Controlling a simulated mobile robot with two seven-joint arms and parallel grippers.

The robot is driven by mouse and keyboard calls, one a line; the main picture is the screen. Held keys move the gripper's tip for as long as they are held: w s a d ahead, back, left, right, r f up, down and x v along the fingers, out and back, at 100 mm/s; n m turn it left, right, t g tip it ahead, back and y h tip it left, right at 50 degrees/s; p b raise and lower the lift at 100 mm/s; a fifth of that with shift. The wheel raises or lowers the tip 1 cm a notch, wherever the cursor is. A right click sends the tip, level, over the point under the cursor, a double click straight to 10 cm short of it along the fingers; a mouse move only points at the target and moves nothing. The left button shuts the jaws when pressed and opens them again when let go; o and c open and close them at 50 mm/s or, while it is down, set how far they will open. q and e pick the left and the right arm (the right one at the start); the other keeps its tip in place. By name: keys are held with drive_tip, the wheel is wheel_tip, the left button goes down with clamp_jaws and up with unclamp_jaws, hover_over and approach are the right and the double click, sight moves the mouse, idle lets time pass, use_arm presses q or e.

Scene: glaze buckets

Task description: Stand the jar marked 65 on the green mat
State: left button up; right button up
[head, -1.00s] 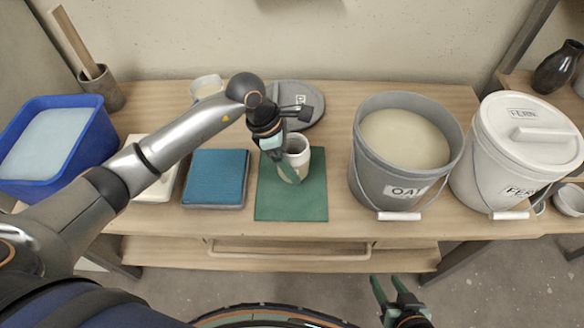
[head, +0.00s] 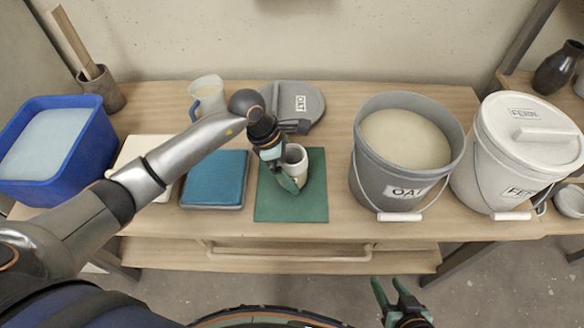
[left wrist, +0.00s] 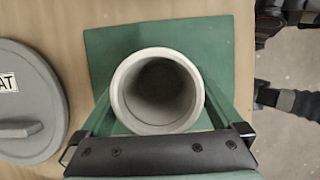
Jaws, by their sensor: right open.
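A pale grey-white jar (head: 297,157) is upright over the green mat (head: 312,207). Its number is not visible. My left gripper (head: 285,180) has its fingers on both sides of the jar and is shut on it. In the left wrist view the jar (left wrist: 158,90) shows from above, its open mouth between the two fingers, with the mat (left wrist: 215,35) under it. The fingers hide the jar's lower part, so I cannot tell whether its base touches the mat. My right gripper (head: 387,289) is open and empty, in front of the table's front edge.
A blue sponge-like pad (head: 215,178) lies left of the mat. A grey lid (head: 303,98) and a jug (head: 207,95) stand behind. The OAT bucket (head: 372,180) and FERN bucket (head: 490,165) are at the right, and a blue tub (head: 85,155) at far left.

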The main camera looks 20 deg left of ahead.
use_arm(q)
drive_tip(key=shift+r, duration=0.1)
drive_tip(key=shift+r, duration=0.2)
drive_tip(key=p+v, duration=0.1)
drive_tip(key=v, duration=1)
drive_tip(key=shift+a+r, duration=0.3)
drive_tip(key=shift+s, duration=0.1)
idle(0.8)
